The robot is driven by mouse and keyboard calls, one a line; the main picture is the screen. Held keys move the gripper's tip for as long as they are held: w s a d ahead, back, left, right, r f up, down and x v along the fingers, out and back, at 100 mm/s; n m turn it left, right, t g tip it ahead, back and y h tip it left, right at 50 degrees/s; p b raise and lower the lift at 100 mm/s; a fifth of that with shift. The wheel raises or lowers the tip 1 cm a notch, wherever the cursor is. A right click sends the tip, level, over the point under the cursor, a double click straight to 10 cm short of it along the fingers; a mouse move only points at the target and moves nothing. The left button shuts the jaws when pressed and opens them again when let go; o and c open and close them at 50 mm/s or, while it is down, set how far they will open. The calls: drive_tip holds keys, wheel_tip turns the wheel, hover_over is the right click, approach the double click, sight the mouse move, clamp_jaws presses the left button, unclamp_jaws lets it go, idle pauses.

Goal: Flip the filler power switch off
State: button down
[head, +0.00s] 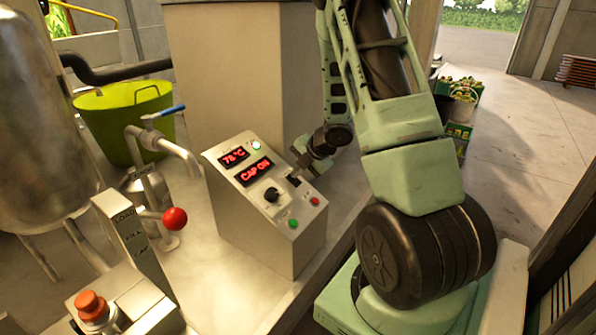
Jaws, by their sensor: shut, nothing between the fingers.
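The filler's control box (255,225) stands on the metal bench in the middle of the head view. My gripper (306,164) is shut and empty, at the panel's right edge just above this switch. I cannot tell whether it touches the switch or panel.
The panel also has a black knob (271,195), a green button (293,224) and a red button (314,201). Left of the box are a red-ball lever (175,218), a blue-handled tap (163,113), a lime tub (125,115) and a steel tank (38,110).

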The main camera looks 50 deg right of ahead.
drive_tip(key=shift+w+f, duration=0.15)
idle(0.3)
drive_tip(key=shift+s+f+b, duration=0.35)
drive_tip(key=shift+s+b, duration=0.15)
drive_tip(key=shift+s, duration=0.25)
drive_tip(key=shift+r, duration=0.15)
